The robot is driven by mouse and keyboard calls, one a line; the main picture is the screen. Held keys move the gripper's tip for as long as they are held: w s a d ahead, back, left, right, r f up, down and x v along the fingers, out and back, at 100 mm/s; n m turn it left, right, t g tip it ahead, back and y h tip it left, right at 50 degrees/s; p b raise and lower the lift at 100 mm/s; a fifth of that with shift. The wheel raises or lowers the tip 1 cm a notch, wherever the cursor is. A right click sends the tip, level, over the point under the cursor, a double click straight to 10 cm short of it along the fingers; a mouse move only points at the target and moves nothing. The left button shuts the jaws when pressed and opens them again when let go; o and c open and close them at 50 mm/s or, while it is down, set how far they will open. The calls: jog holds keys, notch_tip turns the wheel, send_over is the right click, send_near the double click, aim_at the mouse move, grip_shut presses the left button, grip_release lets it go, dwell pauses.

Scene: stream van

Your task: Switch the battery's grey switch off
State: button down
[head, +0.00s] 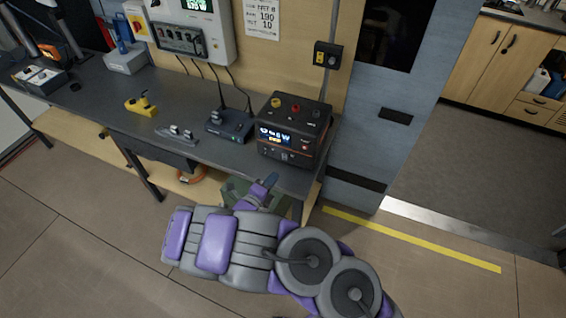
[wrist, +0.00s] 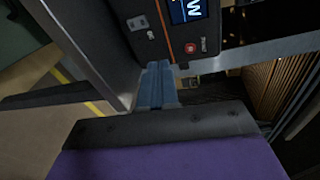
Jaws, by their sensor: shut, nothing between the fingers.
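The battery (head: 293,130) is a dark box with a lit display and coloured knobs on top, near the right end of the workbench. In the wrist view its front panel (wrist: 162,30) fills the top middle, with part of the display, a small red button (wrist: 190,48) and a small light grey fitting (wrist: 138,23). I cannot tell whether that fitting is the grey switch, or which way the switch is set. My gripper (head: 271,179) is shut and empty, in front of and below the battery. Its blue-grey fingers (wrist: 157,82) point toward the panel; contact cannot be told.
The dark workbench (head: 85,95) bears a radio-like unit (head: 229,124) left of the battery, a yellow item (head: 141,105) and a small grey item (head: 178,134). A green crate (head: 236,190) is below the bench, partly behind my arm. Open floor lies to the right.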

jog(key=a+f+n, duration=0.1)
jog(key=s+a+f+n+y, duration=0.1)
jog(key=f, duration=0.1)
jog(key=shift+s+a+f, duration=0.15)
jog(key=shift+s+a, duration=0.05)
jog(key=shift+a, duration=0.2)
jog(key=shift+w+d, duration=0.1)
jog(key=b, duration=0.3)
send_near(284, 157)
jog(key=x, duration=0.5)
jog(key=shift+f, duration=0.25)
jog(key=shift+w+d+r+b, duration=0.15)
jog(key=shift+w+d+b, duration=0.15)
jog(key=shift+w, duration=0.35)
